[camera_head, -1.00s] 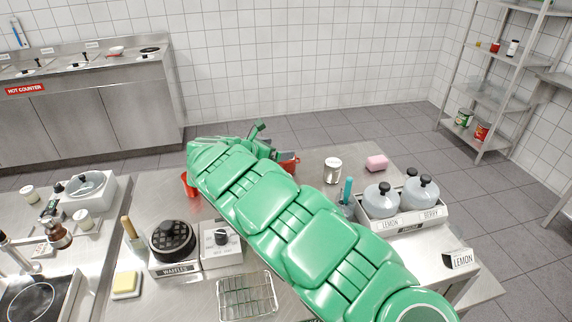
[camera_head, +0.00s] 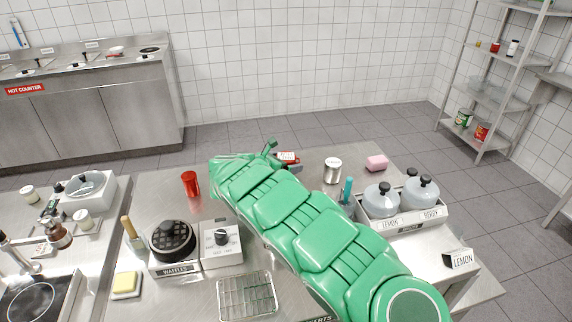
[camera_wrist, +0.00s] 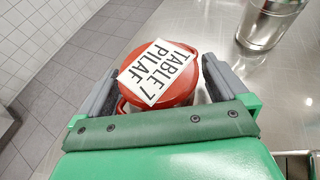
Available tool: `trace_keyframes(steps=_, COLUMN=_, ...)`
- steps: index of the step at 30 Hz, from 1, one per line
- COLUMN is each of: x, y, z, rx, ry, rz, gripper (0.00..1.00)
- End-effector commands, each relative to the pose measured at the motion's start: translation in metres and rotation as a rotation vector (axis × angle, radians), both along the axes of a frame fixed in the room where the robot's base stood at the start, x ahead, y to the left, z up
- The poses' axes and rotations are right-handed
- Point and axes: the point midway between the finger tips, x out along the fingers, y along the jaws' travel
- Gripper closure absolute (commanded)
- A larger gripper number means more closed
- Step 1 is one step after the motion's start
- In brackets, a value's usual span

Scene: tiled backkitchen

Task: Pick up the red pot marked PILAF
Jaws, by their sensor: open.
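The red pot (camera_wrist: 187,91) carries a white label on its lid reading "TABLE 7 PILAF". In the wrist view it lies between the two open fingers of my gripper (camera_wrist: 160,88), one finger on each side. I cannot tell whether the fingers touch it. In the head view the red pot (camera_head: 291,161) shows only in part past the end of my green arm, at the far edge of the steel table. My gripper (camera_head: 284,160) is mostly hidden there.
A red cup (camera_head: 190,184) stands to the left. A waffle iron (camera_head: 172,241) and a tray with lidded jars (camera_head: 396,222) are nearer.

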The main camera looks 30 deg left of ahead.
Motion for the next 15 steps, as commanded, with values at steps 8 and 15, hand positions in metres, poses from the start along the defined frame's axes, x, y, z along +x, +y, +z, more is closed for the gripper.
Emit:
trace_keyframes(steps=8, x=0.0023, y=-0.0007, z=-0.0017, rx=-0.001, ry=0.0, rz=-0.001, gripper=0.03)
trace_keyframes(steps=15, x=0.0021, y=-0.0009, z=-0.0019, rx=-0.002, ry=0.0, rz=0.0, gripper=0.4)
